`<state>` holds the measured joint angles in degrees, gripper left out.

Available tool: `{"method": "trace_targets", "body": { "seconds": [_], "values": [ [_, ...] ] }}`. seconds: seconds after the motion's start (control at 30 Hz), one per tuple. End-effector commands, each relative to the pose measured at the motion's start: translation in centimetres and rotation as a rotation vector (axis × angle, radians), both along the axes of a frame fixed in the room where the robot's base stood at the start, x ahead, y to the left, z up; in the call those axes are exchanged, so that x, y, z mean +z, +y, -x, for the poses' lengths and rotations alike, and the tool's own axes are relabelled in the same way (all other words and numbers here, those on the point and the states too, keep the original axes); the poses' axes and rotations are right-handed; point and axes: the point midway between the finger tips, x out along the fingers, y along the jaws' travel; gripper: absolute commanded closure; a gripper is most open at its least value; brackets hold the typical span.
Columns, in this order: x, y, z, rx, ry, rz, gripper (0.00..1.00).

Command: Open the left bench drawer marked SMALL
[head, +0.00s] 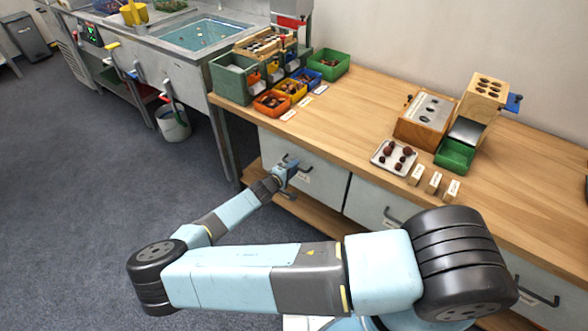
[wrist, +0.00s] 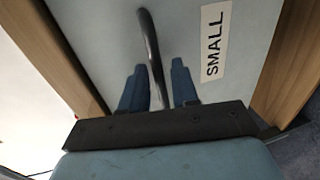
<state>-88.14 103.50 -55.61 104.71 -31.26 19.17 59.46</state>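The left bench drawer (head: 325,186) has a pale grey-blue front and looks shut, flush under the wooden bench top. In the wrist view its white label reading SMALL (wrist: 215,42) lies to the right of the dark bar handle (wrist: 148,40). My gripper (head: 288,168) is at this drawer's front in the head view. In the wrist view my gripper (wrist: 160,80) has its two blue fingers either side of the handle. The left finger is close to the bar and a gap shows on the right, so it looks open. Contact with the handle cannot be told.
The middle drawer (head: 370,205) with its own handle is to the right. The bench top (head: 345,105) carries coloured bins, a white tray (head: 380,161), wooden blocks and a green bin (head: 455,155). A bucket (head: 173,124) stands by the sink. The floor at left is clear.

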Motion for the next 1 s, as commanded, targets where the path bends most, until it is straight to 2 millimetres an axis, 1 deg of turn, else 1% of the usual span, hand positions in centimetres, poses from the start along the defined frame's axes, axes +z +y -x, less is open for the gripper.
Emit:
{"method": "trace_targets", "body": {
  "seconds": [0.03, 0.3, 0.73, 0.77, 0.87, 1.0],
  "values": [
    [0.0, 0.0, 0.0, 0.0, 0.0, 0.0, 0.76],
    [0.0, 0.0, 0.0, 0.0, 0.001, -0.001, 1.0],
    [-0.2, 0.0, 0.1, 0.001, 0.003, -0.001, 1.0],
    [-0.2, -0.5, 0.1, 0.0, 0.002, 0.001, 1.0],
    [-0.2, -0.1, 0.3, 0.0, 0.004, 0.0, 1.0],
    [-0.2, 0.8, 1.2, 0.002, 0.005, 0.0, 1.0]
  ]
}}
